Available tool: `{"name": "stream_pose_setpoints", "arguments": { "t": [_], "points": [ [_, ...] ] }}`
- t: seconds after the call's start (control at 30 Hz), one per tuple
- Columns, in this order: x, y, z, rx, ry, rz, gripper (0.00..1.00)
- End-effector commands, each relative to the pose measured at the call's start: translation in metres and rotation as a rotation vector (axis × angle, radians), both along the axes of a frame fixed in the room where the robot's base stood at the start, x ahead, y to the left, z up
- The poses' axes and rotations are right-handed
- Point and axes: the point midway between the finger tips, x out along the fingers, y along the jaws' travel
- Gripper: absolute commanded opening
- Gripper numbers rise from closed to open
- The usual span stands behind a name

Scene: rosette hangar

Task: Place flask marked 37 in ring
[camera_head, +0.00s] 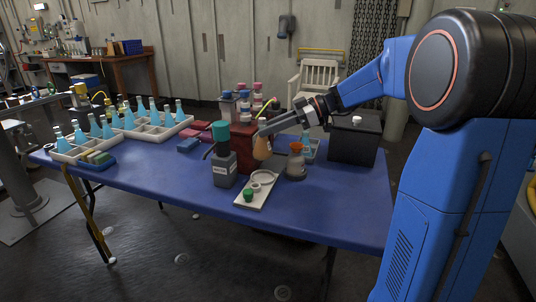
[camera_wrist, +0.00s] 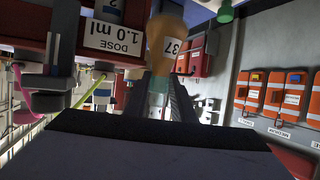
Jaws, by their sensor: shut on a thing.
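The orange flask marked 37 (camera_wrist: 163,38) shows its number label in the wrist view. It also shows in the head view (camera_head: 262,149), held above the table. My gripper (camera_head: 264,132) is shut on it; in the wrist view the fingers (camera_wrist: 160,95) close around its narrow part. The ring (camera_head: 262,176) is a pale hoop on a white board (camera_head: 252,205), below and slightly in front of the flask. A smaller pale round piece and a green piece (camera_head: 249,195) are also on the board.
An orange-topped flask (camera_head: 297,161) stands close on the right. A red rack (camera_head: 236,140) and a black box (camera_head: 354,139) are behind. The blue table's (camera_head: 330,205) front right is clear.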

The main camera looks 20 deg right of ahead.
Motion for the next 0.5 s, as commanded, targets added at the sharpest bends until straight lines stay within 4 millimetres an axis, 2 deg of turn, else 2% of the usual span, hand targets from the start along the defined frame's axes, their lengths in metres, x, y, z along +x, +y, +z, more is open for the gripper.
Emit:
{"name": "stream_pose_setpoints", "arguments": {
  "t": [0.13, 0.5],
  "points": [
    [0.0, 0.0, -0.026, 0.002, 0.003, 0.0, 0.0],
    [0.0, 0.0, -0.053, 0.0, 0.002, -0.001, 0.0]
  ]
}}
